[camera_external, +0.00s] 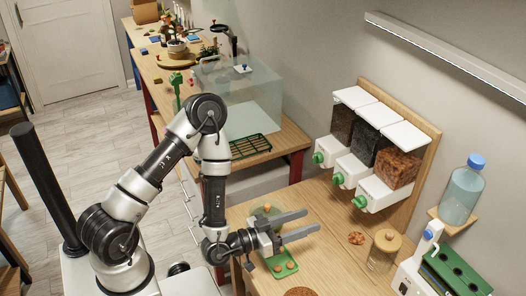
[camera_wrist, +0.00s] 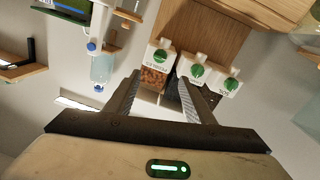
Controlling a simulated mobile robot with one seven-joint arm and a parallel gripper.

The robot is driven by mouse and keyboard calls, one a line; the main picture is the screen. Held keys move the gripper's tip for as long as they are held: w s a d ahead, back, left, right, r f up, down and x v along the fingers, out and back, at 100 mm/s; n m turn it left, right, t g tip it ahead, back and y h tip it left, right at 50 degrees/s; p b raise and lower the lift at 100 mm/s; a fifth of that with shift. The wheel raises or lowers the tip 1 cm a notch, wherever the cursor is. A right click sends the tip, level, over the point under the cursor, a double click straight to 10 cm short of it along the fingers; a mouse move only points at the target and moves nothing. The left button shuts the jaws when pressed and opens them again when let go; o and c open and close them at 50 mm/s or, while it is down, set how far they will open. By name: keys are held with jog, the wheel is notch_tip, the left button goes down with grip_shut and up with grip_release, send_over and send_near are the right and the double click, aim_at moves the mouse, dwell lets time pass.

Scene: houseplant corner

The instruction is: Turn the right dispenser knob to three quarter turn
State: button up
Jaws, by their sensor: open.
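Three white dispensers with green knobs hang on a wooden wall board. The right dispenser (camera_external: 377,193) holds orange-brown chunks, and its green knob (camera_external: 360,202) faces out on the front. In the wrist view, which looks turned over, this dispenser is the leftmost, with its green knob (camera_wrist: 161,56) just beyond the fingertips. My gripper (camera_external: 311,221) is open and empty, its two grey fingers pointing toward the right dispenser, apart from the knob. The fingers also show in the wrist view (camera_wrist: 160,78). The knob's exact angle is too small to tell.
The middle knob (camera_external: 338,179) and left knob (camera_external: 318,158) are close beside. A blue-capped bottle (camera_external: 460,192) stands on a small shelf at right. A cork-lidded jar (camera_external: 384,250) and a green-topped white device (camera_external: 445,270) stand below. A green tray (camera_external: 281,266) lies under my gripper.

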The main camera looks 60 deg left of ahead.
aim_at(355, 204)
jog(key=w, duration=0.5)
jog(key=w+d, duration=0.1)
jog(key=w, duration=1)
jog(key=shift+w+d, duration=0.15)
jog(key=shift+w, duration=0.05)
jog(key=c, duration=1)
jog(key=shift+n+b, duration=0.5)
jog(key=shift+b, duration=0.4)
